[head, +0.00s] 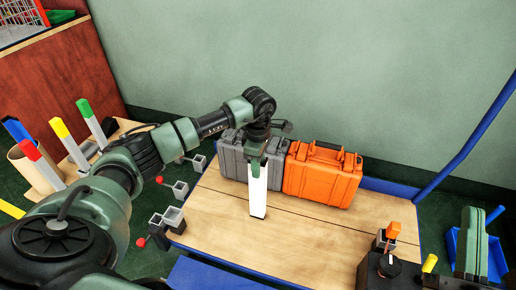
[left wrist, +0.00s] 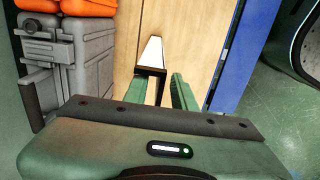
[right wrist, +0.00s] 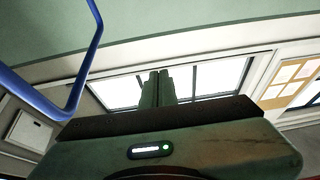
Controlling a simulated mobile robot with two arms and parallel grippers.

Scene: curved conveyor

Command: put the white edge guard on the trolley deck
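The white edge guard (head: 258,198) is a narrow white strip at the middle of the wooden trolley deck (head: 320,240), its lower end meeting the boards. In the left wrist view the guard (left wrist: 152,52) shows a white face and dark near end just beyond my fingertips. My left gripper (left wrist: 160,82) is open, with bare wood visible between its fingers; the guard's end is close to the left finger. In the head view this gripper (head: 256,160) is over the guard's upper end. My right gripper (right wrist: 158,76) is shut and empty, with windows behind it.
A grey case (head: 234,158) and an orange case (head: 322,175) stand along the deck's far edge. A blue rail (head: 470,140) rises at the right. Several colour-tipped strips (head: 90,125) stand at the left. The deck's front middle is clear.

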